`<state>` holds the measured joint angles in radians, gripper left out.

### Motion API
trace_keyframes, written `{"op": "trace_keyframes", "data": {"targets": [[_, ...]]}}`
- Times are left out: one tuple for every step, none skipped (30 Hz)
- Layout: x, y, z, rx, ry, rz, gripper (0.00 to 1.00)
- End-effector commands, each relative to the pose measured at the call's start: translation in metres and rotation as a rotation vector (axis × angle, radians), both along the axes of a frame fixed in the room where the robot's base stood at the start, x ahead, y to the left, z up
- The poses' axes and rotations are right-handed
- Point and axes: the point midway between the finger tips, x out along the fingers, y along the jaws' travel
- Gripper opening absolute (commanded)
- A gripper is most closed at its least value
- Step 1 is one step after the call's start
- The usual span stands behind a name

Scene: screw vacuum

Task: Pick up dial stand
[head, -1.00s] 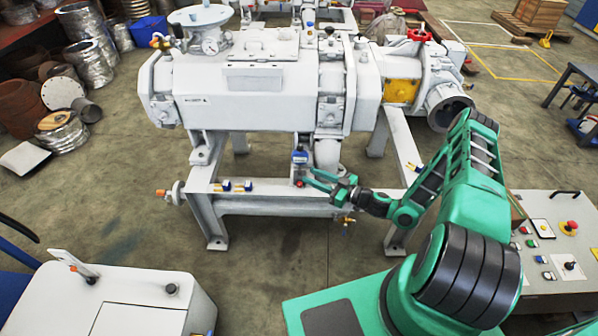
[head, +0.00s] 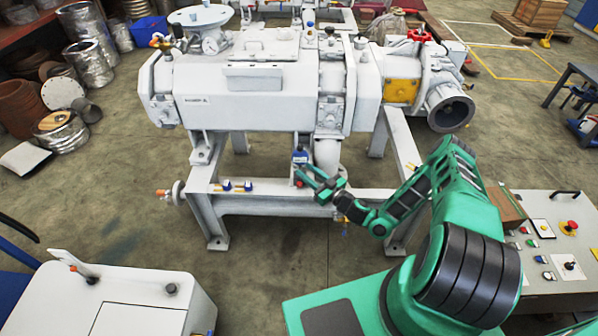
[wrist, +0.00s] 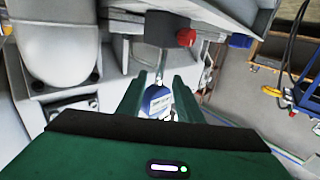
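A small blue device with a pale label face (head: 300,157), which I take for the dial stand, sits upright at the front of the white machine's frame, below its body. In the wrist view the blue device (wrist: 158,101) lies between my two green fingers, with a thin pale stem above it. My gripper (head: 308,174) is at the device's right side in the head view, tilted up-left. It also shows in the wrist view (wrist: 162,88), fingers apart with the device between them. Whether either finger touches it I cannot tell.
The white machine (head: 260,100) stands just behind, its frame beam (head: 270,207) below my gripper. A pale pipe (head: 327,155) is close on the right. Small blue-and-yellow parts (head: 236,186) lie on the frame at left. A control panel (head: 550,250) stands at right.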

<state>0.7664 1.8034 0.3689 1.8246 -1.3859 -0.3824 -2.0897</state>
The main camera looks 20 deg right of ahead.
Motion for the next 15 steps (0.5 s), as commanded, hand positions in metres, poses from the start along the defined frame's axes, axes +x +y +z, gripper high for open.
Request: {"op": "trace_keyframes", "data": {"targets": [[0.006,0.003,-0.001,-0.001,-0.003,0.001,0.33],[0.010,0.005,-0.002,-0.001,-0.002,0.001,0.33],[0.015,0.007,-0.004,-0.002,-0.002,0.002,0.33],[0.019,0.009,-0.005,-0.002,-0.002,0.003,0.33],[0.023,0.010,-0.006,-0.001,-0.003,0.002,0.33],[0.028,0.013,-0.006,-0.001,-0.002,0.002,0.33],[0.031,0.014,-0.006,-0.001,-0.002,0.002,0.33],[0.034,0.015,-0.006,-0.002,-0.001,0.001,0.33],[0.037,0.017,-0.006,0.000,-0.001,0.001,0.33],[0.039,0.018,-0.006,0.000,-0.001,0.001,0.33],[0.040,0.018,-0.006,0.000,-0.001,0.001,0.33],[0.041,0.019,-0.006,0.000,0.000,0.001,0.33],[0.041,0.019,-0.006,0.000,0.000,0.001,0.33],[0.042,0.019,-0.006,0.000,0.000,0.001,0.33],[0.041,0.019,-0.006,0.000,0.000,0.001,0.33]]}}
